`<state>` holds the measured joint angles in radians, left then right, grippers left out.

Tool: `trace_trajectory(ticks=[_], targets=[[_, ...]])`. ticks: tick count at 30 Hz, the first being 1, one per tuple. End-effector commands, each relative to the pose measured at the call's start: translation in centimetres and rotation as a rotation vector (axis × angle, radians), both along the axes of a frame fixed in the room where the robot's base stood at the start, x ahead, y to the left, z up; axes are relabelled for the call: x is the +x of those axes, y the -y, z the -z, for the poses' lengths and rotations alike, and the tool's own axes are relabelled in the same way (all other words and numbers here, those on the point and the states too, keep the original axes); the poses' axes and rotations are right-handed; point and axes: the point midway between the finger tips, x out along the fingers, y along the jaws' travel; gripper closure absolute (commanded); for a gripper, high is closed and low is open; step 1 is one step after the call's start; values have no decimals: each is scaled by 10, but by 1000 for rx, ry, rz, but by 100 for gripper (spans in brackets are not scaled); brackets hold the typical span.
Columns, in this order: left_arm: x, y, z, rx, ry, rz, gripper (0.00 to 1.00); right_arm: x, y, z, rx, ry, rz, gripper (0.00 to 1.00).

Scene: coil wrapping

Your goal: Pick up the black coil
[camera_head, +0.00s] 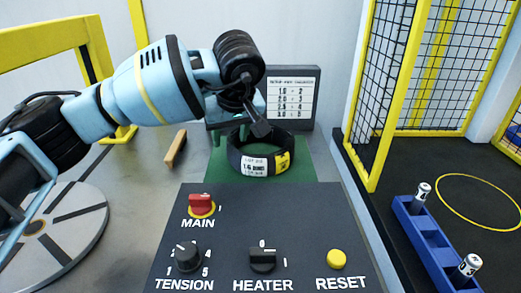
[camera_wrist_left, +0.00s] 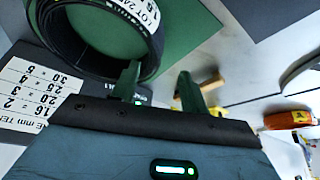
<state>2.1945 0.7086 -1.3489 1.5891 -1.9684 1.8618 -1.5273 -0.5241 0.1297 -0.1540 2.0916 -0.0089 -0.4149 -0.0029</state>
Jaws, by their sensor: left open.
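The black coil (camera_head: 234,154) is a ring lying flat on a green mat (camera_head: 303,172), with a white label and a yellow tag on its side. My left gripper (camera_head: 259,129) comes down from above over the coil's opening and far rim; it is open with nothing between its fingers. In the left wrist view the coil (camera_wrist_left: 155,48) is at the upper left. There one finger of the left gripper (camera_wrist_left: 158,80) overlaps its rim and the other is outside it. I cannot tell whether they touch it. My right gripper is out of view.
A control panel (camera_head: 230,235) with knobs and buttons stands in front of the mat. A sign board (camera_head: 309,100) stands behind the coil. A wooden block (camera_head: 176,149) and a round plate (camera_head: 75,225) are left; a yellow-framed cage (camera_head: 385,95) and blue tray (camera_head: 428,243) are right.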

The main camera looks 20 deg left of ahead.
Motion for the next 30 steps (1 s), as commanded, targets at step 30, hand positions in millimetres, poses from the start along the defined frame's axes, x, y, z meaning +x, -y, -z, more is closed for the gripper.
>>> trace_trajectory(ticks=[30], targets=[[18, -10, 56, 0, 0, 1, 67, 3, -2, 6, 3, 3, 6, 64]])
